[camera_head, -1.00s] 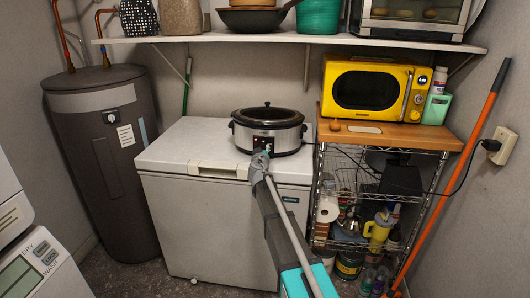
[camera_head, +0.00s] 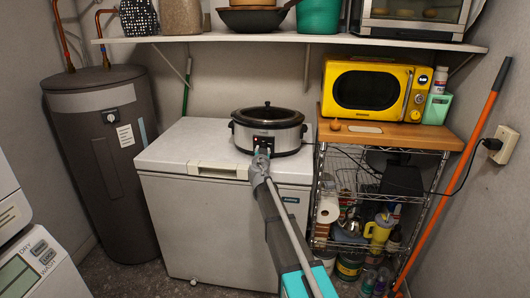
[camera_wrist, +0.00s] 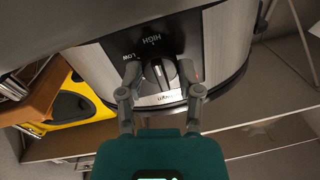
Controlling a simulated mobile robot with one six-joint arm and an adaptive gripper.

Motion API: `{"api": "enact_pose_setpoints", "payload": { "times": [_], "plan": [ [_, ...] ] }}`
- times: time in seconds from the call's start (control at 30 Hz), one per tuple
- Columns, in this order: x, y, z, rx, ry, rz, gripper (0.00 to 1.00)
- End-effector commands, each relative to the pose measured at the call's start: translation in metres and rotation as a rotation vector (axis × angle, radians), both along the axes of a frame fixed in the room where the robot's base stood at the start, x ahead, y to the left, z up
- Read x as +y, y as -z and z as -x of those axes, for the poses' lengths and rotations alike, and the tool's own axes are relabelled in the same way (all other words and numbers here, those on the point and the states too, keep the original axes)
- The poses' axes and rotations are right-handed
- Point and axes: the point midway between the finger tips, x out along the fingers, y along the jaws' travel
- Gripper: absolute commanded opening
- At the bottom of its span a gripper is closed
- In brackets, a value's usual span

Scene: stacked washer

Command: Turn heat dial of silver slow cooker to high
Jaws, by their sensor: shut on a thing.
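The silver slow cooker (camera_head: 285,137) with a black lid stands on the white chest freezer in the head view. In the wrist view its front panel (camera_wrist: 150,50) is seen rotated, with the words HIGH and LOW and a WARM label. The heat dial (camera_wrist: 159,74) sits on this panel, dark with a light pointer line. My gripper (camera_wrist: 158,75) has its two fingers on either side of the dial and is shut on it. In the head view my gripper (camera_head: 261,157) reaches the front of the cooker; the dial is mostly hidden behind it there.
The white freezer (camera_head: 185,155) has free lid space left of the cooker. A yellow microwave (camera_head: 366,90) stands on a wooden-topped wire rack to the right. A shelf (camera_head: 230,39) with pots runs above. A black cord crosses to a wall outlet (camera_head: 497,147).

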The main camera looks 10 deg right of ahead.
Motion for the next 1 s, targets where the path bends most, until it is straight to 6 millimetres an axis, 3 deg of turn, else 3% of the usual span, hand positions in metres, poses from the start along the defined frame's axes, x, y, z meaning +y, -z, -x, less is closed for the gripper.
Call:
{"api": "enact_pose_setpoints", "payload": {
  "times": [0.53, 0.57, 0.7, 0.73, 1.0],
  "plan": [
    [-0.0015, -0.0002, -0.001, -0.01, 0.004, -0.029, 0.0],
    [-0.0015, -0.0001, -0.001, -0.009, 0.004, -0.03, 0.5],
    [-0.001, -0.0001, -0.0008, -0.009, 0.003, -0.03, 0.76],
    [-0.0009, -0.0001, -0.0007, -0.009, 0.003, -0.03, 0.81],
    [0.0001, 0.0, -0.0002, -0.01, 0.001, -0.029, 0.82]
  ]
}}
